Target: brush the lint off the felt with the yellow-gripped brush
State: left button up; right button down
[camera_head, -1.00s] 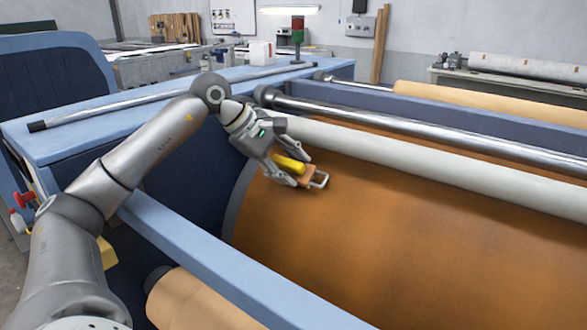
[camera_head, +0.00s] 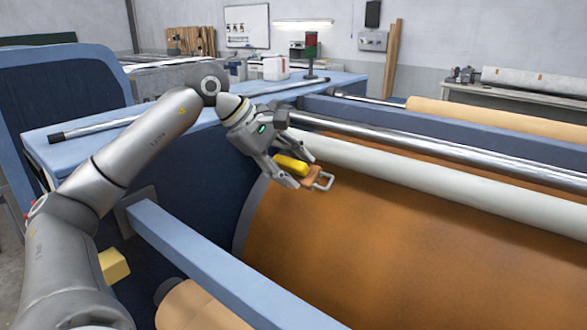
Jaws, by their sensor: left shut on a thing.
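My left gripper (camera_head: 300,167) is shut on the brush, with its yellow grip (camera_head: 291,166) between the fingers. Bristles are not visible, and I cannot make out any lint. My right gripper is not in view.
A pale roller (camera_head: 430,180) and a shiny steel bar (camera_head: 420,140) run just behind the brush. A blue beam (camera_head: 230,265) crosses in front. A signal light (camera_head: 311,45) stands on the blue side housing. The felt to the right is unobstructed.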

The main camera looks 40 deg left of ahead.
pick_arm(q)
jog(key=shift+s+d+r, duration=0.1)
jog(key=shift+s+r, duration=0.35)
jog(key=shift+r, duration=0.2)
jog(key=shift+s+r, duration=0.45)
jog(key=shift+r, duration=0.15)
jog(key=shift+w, duration=0.1)
jog(key=o, duration=0.3)
jog(key=c, duration=0.4)
jog(key=shift+c, duration=0.2)
